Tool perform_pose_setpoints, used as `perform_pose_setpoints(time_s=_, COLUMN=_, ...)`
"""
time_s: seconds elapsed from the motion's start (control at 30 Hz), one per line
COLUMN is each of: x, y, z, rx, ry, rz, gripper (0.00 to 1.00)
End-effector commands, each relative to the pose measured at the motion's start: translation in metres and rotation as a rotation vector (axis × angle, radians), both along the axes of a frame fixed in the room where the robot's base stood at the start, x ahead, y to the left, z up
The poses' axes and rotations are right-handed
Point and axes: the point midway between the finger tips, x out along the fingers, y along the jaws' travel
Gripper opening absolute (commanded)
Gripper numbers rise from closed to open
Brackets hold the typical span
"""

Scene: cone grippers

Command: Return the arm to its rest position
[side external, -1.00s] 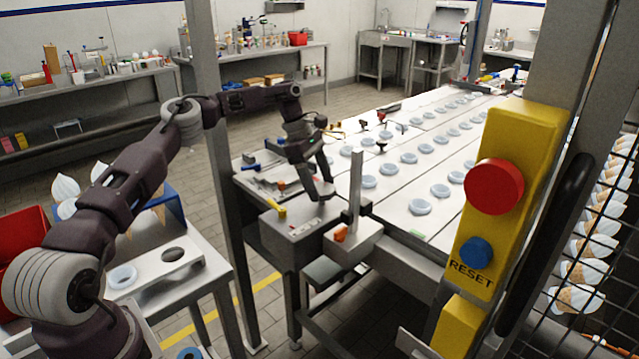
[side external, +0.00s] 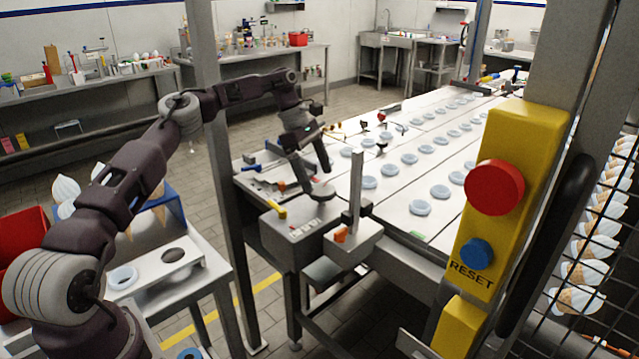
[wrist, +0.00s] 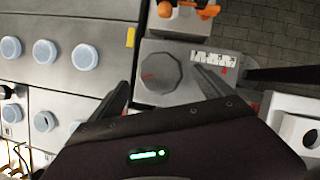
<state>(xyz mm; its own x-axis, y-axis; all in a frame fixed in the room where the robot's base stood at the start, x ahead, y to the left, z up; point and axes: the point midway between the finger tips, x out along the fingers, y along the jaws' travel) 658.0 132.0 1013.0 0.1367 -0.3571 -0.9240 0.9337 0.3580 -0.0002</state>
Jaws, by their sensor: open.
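My gripper (side external: 314,177) is open and empty, hanging above a grey control box (side external: 290,236) at the near end of the conveyor table. In the wrist view my two fingers (wrist: 162,88) are spread to either side of a round grey dial (wrist: 161,73) with a red mark. The dial (side external: 322,192) shows just below the fingertips in the side view; the fingers look apart from it. My arm reaches over from the left, bent downward at the wrist.
The white table (side external: 395,208) carries rows of pale round holders. A metal post (side external: 356,185) and an orange-tipped part (side external: 341,235) stand right of the box. A yellow panel (side external: 508,190) and a frame upright (side external: 212,150) stand close by. A cone stand (side external: 172,212) is at left.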

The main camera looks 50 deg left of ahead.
Motion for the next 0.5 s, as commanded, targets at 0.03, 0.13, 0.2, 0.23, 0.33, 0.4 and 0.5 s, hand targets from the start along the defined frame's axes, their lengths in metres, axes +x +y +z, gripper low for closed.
perform_pose_setpoints(time_s=0.03, x=0.000, y=0.003, z=0.010, rx=0.000, ry=-0.003, rz=0.002, gripper=0.91)
perform_pose_setpoints(time_s=0.13, x=-0.003, y=0.010, z=0.026, rx=0.001, ry=-0.001, rz=0.002, gripper=0.91)
perform_pose_setpoints(time_s=0.2, x=-0.004, y=0.012, z=0.033, rx=-0.001, ry=-0.001, rz=0.000, gripper=0.91)
perform_pose_setpoints(time_s=0.23, x=-0.005, y=0.013, z=0.035, rx=-0.001, ry=-0.001, rz=0.000, gripper=0.91)
perform_pose_setpoints(time_s=0.33, x=-0.006, y=0.014, z=0.037, rx=-0.001, ry=-0.001, rz=-0.001, gripper=0.91)
perform_pose_setpoints(time_s=0.4, x=-0.006, y=0.014, z=0.037, rx=0.000, ry=0.001, rz=-0.001, gripper=0.91)
perform_pose_setpoints(time_s=0.5, x=-0.005, y=0.014, z=0.037, rx=0.001, ry=-0.001, rz=-0.001, gripper=0.91)
